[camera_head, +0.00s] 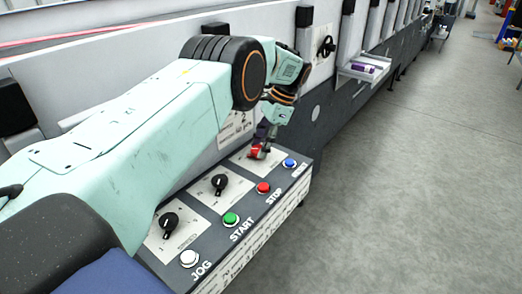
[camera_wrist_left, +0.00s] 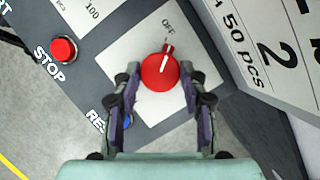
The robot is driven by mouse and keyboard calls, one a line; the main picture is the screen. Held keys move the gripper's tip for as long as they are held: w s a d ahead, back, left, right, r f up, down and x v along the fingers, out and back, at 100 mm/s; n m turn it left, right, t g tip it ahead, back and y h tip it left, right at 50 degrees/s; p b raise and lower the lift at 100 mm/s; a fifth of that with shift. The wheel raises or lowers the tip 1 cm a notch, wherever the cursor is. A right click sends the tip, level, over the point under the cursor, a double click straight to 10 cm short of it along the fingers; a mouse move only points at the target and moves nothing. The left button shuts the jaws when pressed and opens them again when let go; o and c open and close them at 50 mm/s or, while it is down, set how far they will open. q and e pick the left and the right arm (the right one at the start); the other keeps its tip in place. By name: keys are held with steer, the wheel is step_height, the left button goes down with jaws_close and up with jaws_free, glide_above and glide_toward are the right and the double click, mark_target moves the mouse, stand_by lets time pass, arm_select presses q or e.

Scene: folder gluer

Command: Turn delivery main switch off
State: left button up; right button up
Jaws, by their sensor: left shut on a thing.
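The red rotary main switch (camera_head: 257,152) is on a white plate at the far end of the control panel (camera_head: 207,240). In the left wrist view the red knob (camera_wrist_left: 159,74) has a white pointer line and a small red tab that point up, toward the printed word OFF. My left gripper (camera_wrist_left: 160,80) reaches over the knob with one dark finger on each side and is shut on it. In the head view the same gripper (camera_head: 262,141) comes down onto the switch, and my arm hides part of the panel. My right gripper is not in view.
Two black rotary knobs (camera_head: 220,184) sit on the panel. White, green, red STOP (camera_head: 264,188) and blue (camera_head: 290,163) push buttons line its front edge. The blue button is close to my gripper. The machine wall stands behind; the grey floor (camera_head: 430,190) at right is clear.

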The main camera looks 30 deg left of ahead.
arm_select(q)
steer(key=shift+w+n+h+b, duration=0.1)
steer(key=shift+n+h+b, duration=0.3)
steer(key=shift+n+b, duration=0.5)
steer(key=shift+r+n+g, duration=0.1)
steer(key=shift+n+g, duration=0.2)
steer(key=o, duration=1.1)
step_height(320, 180, up, 10)
steer(key=shift+f, duration=0.1)
